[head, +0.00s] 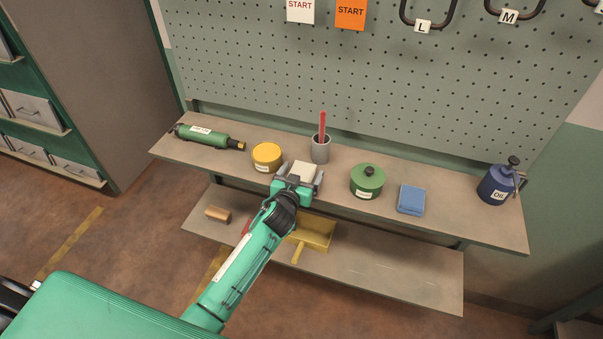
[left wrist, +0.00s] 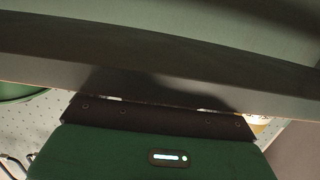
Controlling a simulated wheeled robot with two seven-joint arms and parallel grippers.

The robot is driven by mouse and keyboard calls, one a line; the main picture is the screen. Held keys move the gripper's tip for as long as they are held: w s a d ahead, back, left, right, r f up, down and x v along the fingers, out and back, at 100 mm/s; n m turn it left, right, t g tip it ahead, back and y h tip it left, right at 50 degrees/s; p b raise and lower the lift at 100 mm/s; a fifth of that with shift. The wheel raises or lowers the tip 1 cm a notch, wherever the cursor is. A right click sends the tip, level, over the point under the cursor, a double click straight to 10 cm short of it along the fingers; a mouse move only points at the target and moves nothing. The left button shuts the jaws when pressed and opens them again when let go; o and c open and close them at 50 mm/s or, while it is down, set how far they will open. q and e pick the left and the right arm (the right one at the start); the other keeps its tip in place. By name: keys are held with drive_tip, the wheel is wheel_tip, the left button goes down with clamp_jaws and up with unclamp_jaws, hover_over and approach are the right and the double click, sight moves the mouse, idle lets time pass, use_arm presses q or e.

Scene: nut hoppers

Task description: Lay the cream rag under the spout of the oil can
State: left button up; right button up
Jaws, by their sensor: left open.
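The cream rag (head: 303,169) is a small pale folded piece on the upper shelf, just in front of a grey cup. My left gripper (head: 301,176) is open at the rag, with one finger on either side of it as seen in the head view. I cannot tell whether the fingers touch it. The blue oil can (head: 494,189), labelled "Oil" with a black knob on top, stands upright at the shelf's right end. Its spout is not clear at this size. The left wrist view shows mostly my gripper body and a dark shelf edge; no rag shows. My right gripper is not in view.
On the upper shelf (head: 470,222) stand a yellow tin (head: 266,156), the grey cup (head: 320,150) with a red stick, a green pot (head: 367,182) and a folded blue cloth (head: 410,199). A green tube (head: 205,136) lies left. Bare shelf lies between cloth and oil can.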

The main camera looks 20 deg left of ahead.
use_arm(q)
drive_tip(key=c, duration=1.1)
